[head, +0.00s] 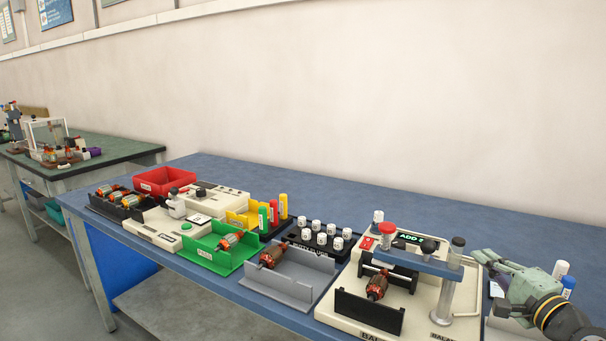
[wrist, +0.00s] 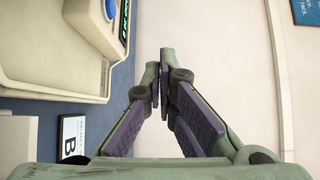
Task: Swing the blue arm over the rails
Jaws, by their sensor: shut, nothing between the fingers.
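The blue arm (head: 415,262) sits on top of a pale post (head: 443,300) on the right of the cream balancing machine (head: 335,308). It reaches left from the post and appears to lie above the dark rails (head: 368,313), with knobs along its top. A copper armature (head: 377,286) rests on the rails beneath it. My gripper (head: 482,255) is just right of the post, apart from the arm as far as I can tell. In the wrist view its fingers (wrist: 164,78) are shut with nothing between them. The machine's edge (wrist: 60,92) shows at upper left there.
A display and red button stand at the machine's back. White and blue-capped bottles (head: 567,285) are close behind my gripper. A card marked B (wrist: 73,138) shows in the wrist view.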

